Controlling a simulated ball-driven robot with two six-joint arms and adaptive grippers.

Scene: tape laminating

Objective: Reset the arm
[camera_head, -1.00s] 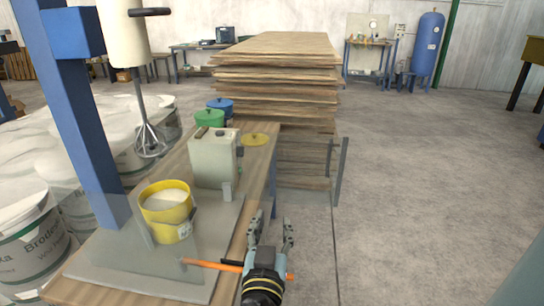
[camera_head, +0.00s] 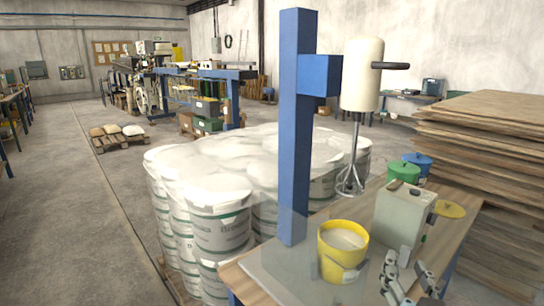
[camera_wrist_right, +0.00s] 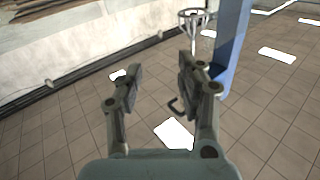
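My right gripper (camera_head: 408,278) shows at the bottom edge of the head view, right of centre. It is in front of the work table, just right of the yellow bucket (camera_head: 330,262). Its two fingers stand apart with nothing between them. In the right wrist view the gripper (camera_wrist_right: 155,78) is also open and empty, with tiled floor behind it. The mixer whisk (camera_wrist_right: 193,16) and part of the blue post (camera_wrist_right: 230,50) show at the top of that view. My left gripper is in neither view.
A blue post (camera_head: 294,120) carries the white mixer (camera_head: 360,75) over the table (camera_head: 458,215). A grey canister (camera_head: 400,220) stands beside the bucket. A board stack (camera_head: 480,150) stands right. Floor at far left is free.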

